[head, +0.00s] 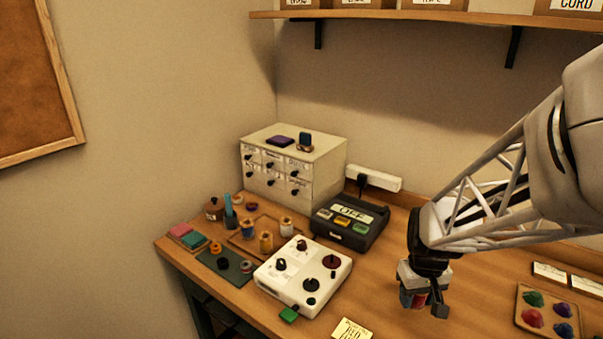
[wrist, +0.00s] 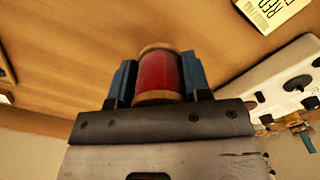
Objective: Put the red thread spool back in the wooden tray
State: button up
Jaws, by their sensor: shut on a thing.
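The red thread spool (wrist: 158,70) has wooden ends and sits between the two blue fingers of my gripper (wrist: 158,76) in the wrist view. The fingers are shut on its sides. In the head view my gripper (head: 416,297) is low over the right part of the table, and only a little red of the spool shows. I cannot tell whether the spool touches the table. The wooden tray (head: 237,243) lies at the left back of the table, behind the white control box, with several spools in or around it. My gripper is well to its right.
A white control box (head: 323,268) with dark knobs and a dark device marked OFF (head: 349,224) stand between my gripper and the tray. A drawer cabinet (head: 322,177) is behind. A paper label (head: 352,330) lies in front. A palette (head: 548,316) with coloured pieces is at right.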

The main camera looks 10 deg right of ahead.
jog(key=shift+m, duration=0.6)
jog(key=s+f, duration=0.1)
jog(key=s, duration=0.2)
jog(key=s+d+f, duration=0.1)
jog(key=s, duration=0.2)
jog(key=s+d, duration=0.1)
jog(key=s, duration=0.2)
jog(key=shift+d+f, duration=0.25)
jog(key=shift+f, duration=0.15)
jog(key=shift+w+d+f, duration=0.25)
jog(key=shift+w+d, duration=1.05)
jog(key=shift+w, duration=1.05)
jog(key=shift+w+d+f, duration=0.25)
jog(key=shift+w+d, duration=1)
jog(key=shift+w, duration=1.1)
jog(key=shift+w+d+f, duration=0.25)
jog(key=shift+w+d, duration=1.05)
jog(key=shift+w, duration=1.05)
jog(key=shift+f, duration=1.75)
jog(key=shift+f, duration=0.1)
jog(key=o, duration=0.9)
